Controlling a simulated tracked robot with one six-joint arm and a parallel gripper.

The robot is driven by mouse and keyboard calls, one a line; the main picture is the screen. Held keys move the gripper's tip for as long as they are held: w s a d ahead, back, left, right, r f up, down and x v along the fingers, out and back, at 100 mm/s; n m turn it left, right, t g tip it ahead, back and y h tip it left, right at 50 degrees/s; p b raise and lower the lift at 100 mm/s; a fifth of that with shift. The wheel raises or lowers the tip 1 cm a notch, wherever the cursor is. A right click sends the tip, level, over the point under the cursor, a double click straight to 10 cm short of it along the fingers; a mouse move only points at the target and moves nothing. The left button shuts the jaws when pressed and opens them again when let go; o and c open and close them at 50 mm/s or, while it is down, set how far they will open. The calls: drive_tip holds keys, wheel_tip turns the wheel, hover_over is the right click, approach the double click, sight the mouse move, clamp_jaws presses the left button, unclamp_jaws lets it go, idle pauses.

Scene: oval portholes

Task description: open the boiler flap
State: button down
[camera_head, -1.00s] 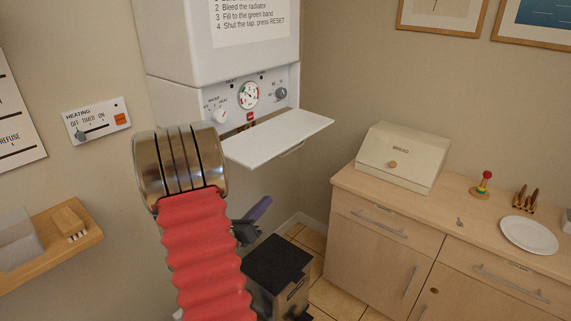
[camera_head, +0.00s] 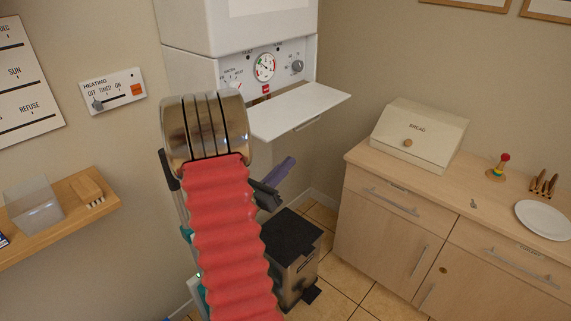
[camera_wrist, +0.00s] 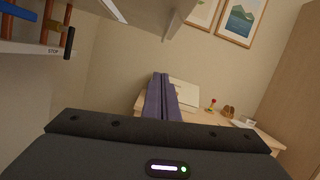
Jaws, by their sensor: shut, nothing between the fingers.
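The white boiler (camera_head: 200,62) hangs on the wall. Its flap (camera_head: 305,110) is folded down and stands out level below the control panel, leaving the gauge (camera_head: 265,66) and knobs exposed. My gripper (camera_head: 289,164) has purple fingers pressed together, with nothing between them. It is below the flap and apart from it in the head view. My ribbed red arm hides part of the boiler's lower left. In the wrist view, the shut fingers (camera_wrist: 160,96) point ahead, and the flap's pale underside (camera_wrist: 146,14) shows above.
A wooden cabinet (camera_head: 385,225) with a bread box (camera_head: 422,135) stands at the right. A black-lidded bin (camera_head: 291,235) stands on the floor below my gripper. A wall shelf (camera_head: 100,205) is at the left. Pipes with a STOP label (camera_wrist: 54,52) show in the wrist view.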

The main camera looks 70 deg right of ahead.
sight(294, 113)
drive_tip(key=s+d+r, duration=0.2)
drive_tip(key=d+r, duration=0.4)
drive_tip(key=d, duration=0.1)
drive_tip(key=shift+d, duration=0.2)
drive_tip(key=shift+s, duration=0.1)
idle(0.3)
